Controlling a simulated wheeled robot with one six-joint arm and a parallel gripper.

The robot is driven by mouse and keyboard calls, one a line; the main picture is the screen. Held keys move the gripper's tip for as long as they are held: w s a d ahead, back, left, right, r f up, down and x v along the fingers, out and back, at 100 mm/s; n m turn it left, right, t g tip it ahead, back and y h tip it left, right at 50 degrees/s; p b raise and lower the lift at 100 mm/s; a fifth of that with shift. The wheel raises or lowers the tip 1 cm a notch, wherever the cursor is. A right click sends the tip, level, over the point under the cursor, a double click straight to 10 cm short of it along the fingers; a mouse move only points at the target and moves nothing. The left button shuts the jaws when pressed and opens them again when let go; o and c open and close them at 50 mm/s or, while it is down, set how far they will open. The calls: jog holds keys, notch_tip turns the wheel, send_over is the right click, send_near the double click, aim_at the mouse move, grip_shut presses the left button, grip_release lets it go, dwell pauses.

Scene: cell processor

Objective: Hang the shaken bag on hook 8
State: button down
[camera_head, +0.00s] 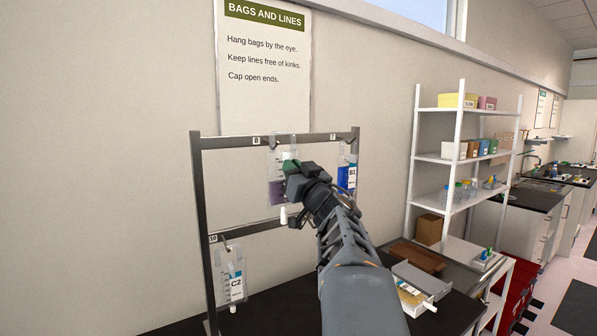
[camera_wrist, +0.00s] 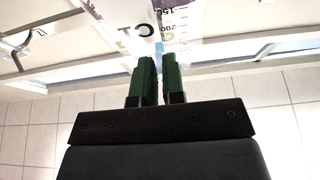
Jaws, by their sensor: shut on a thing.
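The bag (camera_head: 276,193) is clear with a purple part low down, and hangs upright at the upper bar. My gripper (camera_head: 290,160) is shut on it near its top, with green fingertips. In the wrist view my gripper (camera_wrist: 155,62) has its green fingers close together, with the printed clear bag (camera_wrist: 171,22) beyond them. The number 8 label (camera_head: 256,141) is on the upper bar, just left of the bag. The bag's top reaches slightly above the bar in the picture. My gripper and the bag partly hide hook 8, and I cannot tell whether the eye is around it.
A blue-labelled B1 bag (camera_head: 347,178) hangs near the number 7, close to the right of my gripper. A C2 bag (camera_head: 236,285) hangs on the lower bar near number 10. The rack's left post (camera_head: 203,225) stands left. A grey tray (camera_head: 413,283) lies on the bench.

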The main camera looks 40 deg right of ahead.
aim_at(281, 176)
jog(key=w, duration=0.4)
jog(key=shift+d+f, duration=0.25)
jog(key=shift+w+d+f+b, duration=0.15)
jog(key=shift+w+f+b, duration=0.6)
jog(key=shift+w+f, duration=0.2)
jog(key=shift+f, duration=0.1)
jog(key=shift+f, duration=0.25)
jog(key=c, duration=0.7)
grip_release()
jog(key=shift+o, duration=0.2)
jog(key=shift+s, duration=0.1)
jog(key=d+b+v, duration=0.1)
jog(key=b+v, duration=0.1)
jog(key=v, duration=0.4)
jog(key=shift+s+a+f+b, duration=0.15)
jog(key=shift+s+a+b, duration=0.2)
jog(key=shift+s+a, duration=0.15)
